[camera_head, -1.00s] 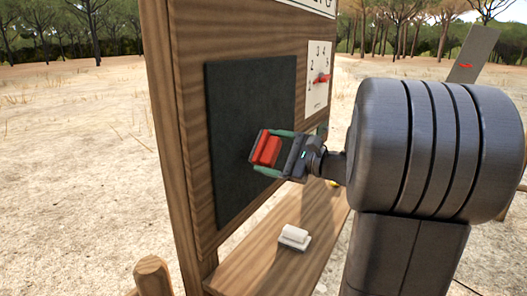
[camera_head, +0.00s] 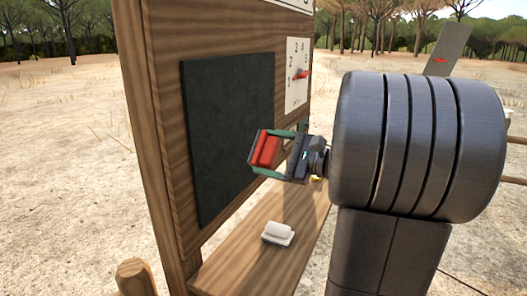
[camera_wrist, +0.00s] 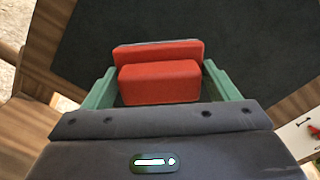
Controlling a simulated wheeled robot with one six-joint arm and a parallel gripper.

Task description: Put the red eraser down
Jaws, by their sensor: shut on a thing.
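The red eraser (camera_head: 265,151) is held between the green fingers of my gripper (camera_head: 270,153), in front of the dark board panel and above the wooden ledge. In the wrist view the red eraser (camera_wrist: 160,78) sits between the two fingers (camera_wrist: 160,88), with a dark pad edge on its far side. Beyond it lies the dark panel (camera_wrist: 205,30). My gripper is shut on the eraser. In the head view the eraser appears over the panel's right edge, and I cannot tell the exact gap to the panel.
A white eraser (camera_head: 278,232) lies on the wooden ledge (camera_head: 235,262) below the dark panel (camera_head: 225,130). A white dial card with a red pointer (camera_head: 298,75) is at the panel's upper right. A wooden post (camera_head: 134,278) stands at the lower left. The ledge has bare room around the white eraser.

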